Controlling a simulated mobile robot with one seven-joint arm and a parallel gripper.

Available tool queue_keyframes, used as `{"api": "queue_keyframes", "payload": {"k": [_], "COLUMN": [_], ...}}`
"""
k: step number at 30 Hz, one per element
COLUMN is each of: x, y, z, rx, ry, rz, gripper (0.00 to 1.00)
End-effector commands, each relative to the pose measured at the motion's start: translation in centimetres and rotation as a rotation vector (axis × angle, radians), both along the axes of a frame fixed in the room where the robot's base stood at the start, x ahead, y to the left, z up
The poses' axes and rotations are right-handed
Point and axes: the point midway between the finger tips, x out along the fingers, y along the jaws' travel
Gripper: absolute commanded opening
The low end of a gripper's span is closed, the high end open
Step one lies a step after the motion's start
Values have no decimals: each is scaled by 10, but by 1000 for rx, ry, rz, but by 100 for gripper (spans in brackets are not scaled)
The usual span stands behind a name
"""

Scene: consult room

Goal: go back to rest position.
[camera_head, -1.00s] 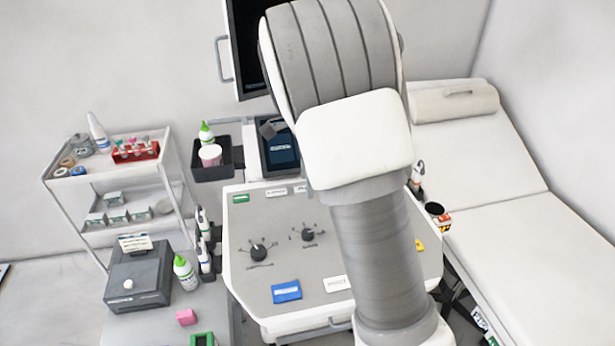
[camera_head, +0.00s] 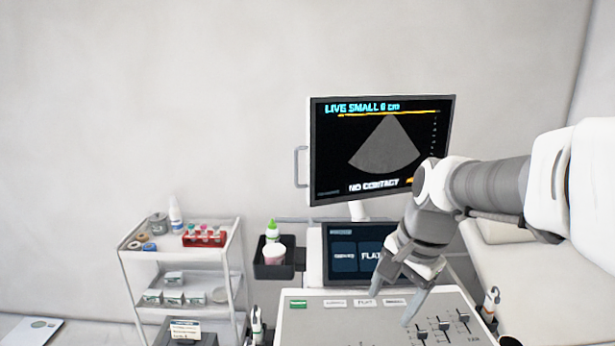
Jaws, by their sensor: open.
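My gripper (camera_head: 389,309) is at the end of my arm, which reaches in from the right. Its two fingers point down and stand apart, with nothing seen between them. In the picture it is in front of the grey control panel (camera_head: 315,325) and the lower touch screen (camera_head: 343,258). I cannot tell how high it is above the panel.
The monitor (camera_head: 365,190) reads "NO CONTACT". A dark bin (camera_head: 268,270) with a green-capped bottle and a pink-white cup hangs left of the panel. A white shelf cart (camera_head: 128,262) stands further left. The exam bed (camera_head: 535,285) is at the right, behind my arm.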

Motion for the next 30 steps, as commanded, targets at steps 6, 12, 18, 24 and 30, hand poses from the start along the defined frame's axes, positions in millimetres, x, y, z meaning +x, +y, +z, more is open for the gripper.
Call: {"api": "queue_keyframes", "payload": {"k": [6,12,18,24,30], "x": [-57,-105,-136,-147,-147], "y": [1,2,0,-1,-1], "z": [22,26,21,18,18], "rx": [-91,-230,-365,-420,-420], "ry": [-139,-247,-307,-320,-320], "rz": [292,550,733,802,802], "gripper": [72,72,72,72,72]}}
